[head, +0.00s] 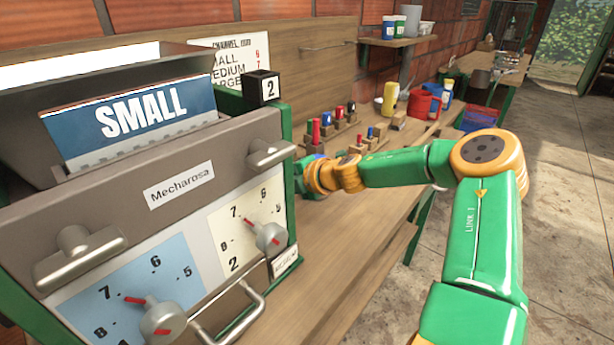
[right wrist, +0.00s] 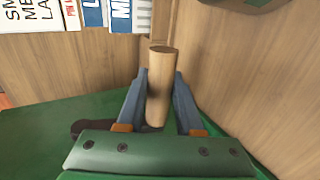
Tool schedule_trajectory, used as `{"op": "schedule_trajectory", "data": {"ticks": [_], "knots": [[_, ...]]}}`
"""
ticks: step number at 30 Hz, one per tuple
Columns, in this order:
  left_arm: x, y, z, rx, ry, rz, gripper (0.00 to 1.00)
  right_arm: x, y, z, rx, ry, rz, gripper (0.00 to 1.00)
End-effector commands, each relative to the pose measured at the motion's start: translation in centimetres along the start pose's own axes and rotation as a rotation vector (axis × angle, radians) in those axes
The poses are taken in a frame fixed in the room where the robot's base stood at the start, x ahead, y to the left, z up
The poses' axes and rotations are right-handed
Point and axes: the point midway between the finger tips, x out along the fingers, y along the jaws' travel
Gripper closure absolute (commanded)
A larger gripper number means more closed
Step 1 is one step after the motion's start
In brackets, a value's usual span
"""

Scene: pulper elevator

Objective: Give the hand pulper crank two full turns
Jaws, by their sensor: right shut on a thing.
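The grey machine (head: 105,185) labelled Mecharosa, in a green frame, stands at the left of the head view; I take it for the hand pulper. A light wooden cylindrical handle (right wrist: 158,88), apparently the crank's grip, stands between the blue-grey fingers of my right gripper (right wrist: 160,78) in the right wrist view. The gripper is shut on it. In the head view my right gripper (head: 307,180) is beside the machine's right side, partly hidden by it. The crank arm is mostly hidden; a dark end shows low in the wrist view. My left gripper is not in view.
The machine front has two dial knobs (head: 163,322) (head: 271,238) and a bar handle (head: 232,315). A SMALL sign (head: 135,118) stands on top. Several coloured-handled items stand on the wooden bench (head: 345,222). Yellow and red containers (head: 424,104) stand farther back. The floor at right is clear.

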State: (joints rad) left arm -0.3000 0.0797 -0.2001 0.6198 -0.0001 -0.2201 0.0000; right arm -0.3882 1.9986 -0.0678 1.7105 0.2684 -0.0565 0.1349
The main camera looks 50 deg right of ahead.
Motion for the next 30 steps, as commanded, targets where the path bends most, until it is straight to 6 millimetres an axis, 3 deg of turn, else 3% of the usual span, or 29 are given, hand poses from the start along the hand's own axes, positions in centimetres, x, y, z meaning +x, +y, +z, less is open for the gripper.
{"op": "schedule_trajectory", "data": {"ticks": [9, 13, 15, 26, 30], "knots": [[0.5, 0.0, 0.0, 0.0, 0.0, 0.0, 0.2, 0.4, -0.2, -0.2, 0.0, 0.005, -0.007, 1.0], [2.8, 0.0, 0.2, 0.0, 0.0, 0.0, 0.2, 2.5, 0.1, -0.3, -0.006, 0.004, -0.007, 1.0], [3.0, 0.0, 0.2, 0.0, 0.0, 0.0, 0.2, 3.1, 0.9, -0.2, -0.005, 0.002, -0.006, 1.0], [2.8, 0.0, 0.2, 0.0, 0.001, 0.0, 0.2, 3.7, 1.9, -0.4, -0.001, 0.006, -0.005, 1.0], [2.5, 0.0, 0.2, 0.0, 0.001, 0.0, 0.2, 5.1, 3.8, -0.5, -0.003, 0.004, -0.005, 1.0]]}}
